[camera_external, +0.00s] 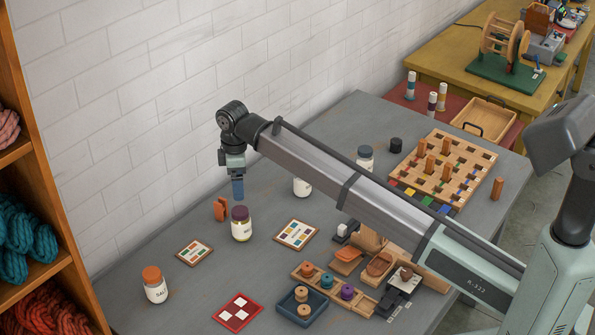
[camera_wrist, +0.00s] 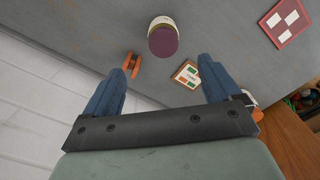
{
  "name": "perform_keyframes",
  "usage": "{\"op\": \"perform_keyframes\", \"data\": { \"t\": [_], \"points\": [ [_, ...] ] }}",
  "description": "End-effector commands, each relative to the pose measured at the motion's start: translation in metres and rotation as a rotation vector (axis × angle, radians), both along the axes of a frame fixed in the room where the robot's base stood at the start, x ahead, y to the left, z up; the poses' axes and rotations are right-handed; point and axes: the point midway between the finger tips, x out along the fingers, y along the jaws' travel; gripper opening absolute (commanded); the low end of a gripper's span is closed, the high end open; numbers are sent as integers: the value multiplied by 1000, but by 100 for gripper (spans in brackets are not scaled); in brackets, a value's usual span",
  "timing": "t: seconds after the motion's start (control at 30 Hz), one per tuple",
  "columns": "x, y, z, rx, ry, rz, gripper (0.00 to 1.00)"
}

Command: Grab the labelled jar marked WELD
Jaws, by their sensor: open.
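A glass jar with a purple lid and yellowish contents (camera_external: 241,228) stands upright on the grey table. Its label is too small to read surely. In the wrist view the same jar (camera_wrist: 162,40) shows from above, beyond the fingertips. My gripper (camera_external: 238,190) is open and empty, pointing down just above and behind the jar's lid. In the wrist view its blue fingers (camera_wrist: 163,75) are wide apart with nothing between them. An orange-lidded jar (camera_external: 155,287) stands at the front left. A white jar (camera_external: 302,188) and a dark-lidded jar (camera_external: 365,155) are partly hidden by my arm.
An orange wooden piece (camera_external: 220,209) stands close left of the purple-lidded jar. Colour cards (camera_external: 194,252) (camera_external: 296,234) and a red card (camera_external: 238,312) lie flat. A peg rack (camera_external: 303,273) and a blue tray (camera_external: 300,318) are in front. A brick wall (camera_external: 130,110) borders the table.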

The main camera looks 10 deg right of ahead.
Motion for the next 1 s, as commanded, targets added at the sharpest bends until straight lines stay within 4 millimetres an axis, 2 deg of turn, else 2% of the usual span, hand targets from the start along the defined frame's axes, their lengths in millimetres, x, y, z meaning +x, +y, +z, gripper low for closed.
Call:
{"op": "perform_keyframes", "data": {
  "t": [0.17, 0.5, 0.83, 1.0],
  "points": [
    [-1, -1, -18, -1, 1, 0, 91],
    [-1, -1, -73, -1, 1, -1, 91],
    [-2, 0, -93, 0, 0, -1, 91],
    [-7, 1, -114, 0, 0, -1, 91]
  ]
}}
